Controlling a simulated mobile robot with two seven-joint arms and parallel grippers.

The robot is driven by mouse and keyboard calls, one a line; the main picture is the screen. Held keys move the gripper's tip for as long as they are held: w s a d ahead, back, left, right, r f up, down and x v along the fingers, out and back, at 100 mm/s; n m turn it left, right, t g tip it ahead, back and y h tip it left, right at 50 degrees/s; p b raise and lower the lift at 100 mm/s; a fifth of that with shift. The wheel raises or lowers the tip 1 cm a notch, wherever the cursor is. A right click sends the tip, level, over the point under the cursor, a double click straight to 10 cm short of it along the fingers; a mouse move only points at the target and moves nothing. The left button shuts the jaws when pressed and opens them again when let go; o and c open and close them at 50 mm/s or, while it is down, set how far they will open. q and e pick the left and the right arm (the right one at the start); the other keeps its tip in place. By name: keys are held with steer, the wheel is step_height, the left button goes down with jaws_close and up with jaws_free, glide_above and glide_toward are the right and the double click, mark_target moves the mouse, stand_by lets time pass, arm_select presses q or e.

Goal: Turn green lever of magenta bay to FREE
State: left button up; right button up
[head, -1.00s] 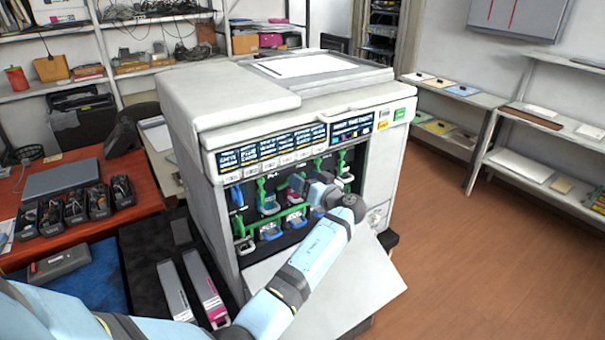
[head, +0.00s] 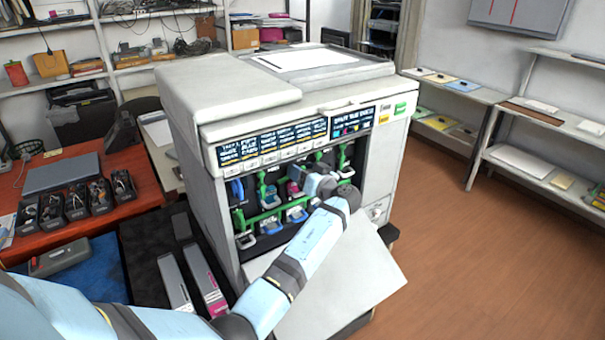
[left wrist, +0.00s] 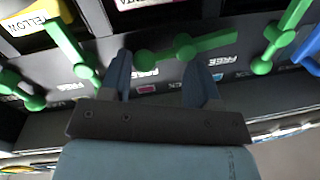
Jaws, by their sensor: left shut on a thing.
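The green lever (left wrist: 215,45) above the magenta square mark (left wrist: 145,89) lies nearly level across the front of its bay in the left wrist view. My left gripper (left wrist: 165,62) is at this lever, its two dark fingers reaching up to it from below and shut on it. The exact finger contact is hard to see. A FREE label shows between the fingers, just above the magenta mark. A magenta cartridge front (left wrist: 135,4) shows at the top edge. In the head view my left wrist hides most of this bay. My right gripper is out of view.
Green levers of neighbouring bays stand close by, one by the yellow cartridge (left wrist: 22,22) and one at right (left wrist: 275,45). The printer's (head: 230,90) white front flap (head: 335,285) hangs open below the bays. Two long cartridges lie on the dark mat left of it.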

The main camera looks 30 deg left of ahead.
arm_select(q)
steer(key=shift+w+d+f+m+b, duration=0.1)
steer(key=shift+f+m+b, duration=0.4)
steer(key=shift+b, duration=0.35)
steer(key=shift+c, duration=0.4)
steer(key=shift+r+m, duration=0.1)
steer(key=shift+m, duration=0.2)
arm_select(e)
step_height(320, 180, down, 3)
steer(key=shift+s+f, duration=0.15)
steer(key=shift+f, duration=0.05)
arm_select(q)
steer(key=o, duration=0.8)
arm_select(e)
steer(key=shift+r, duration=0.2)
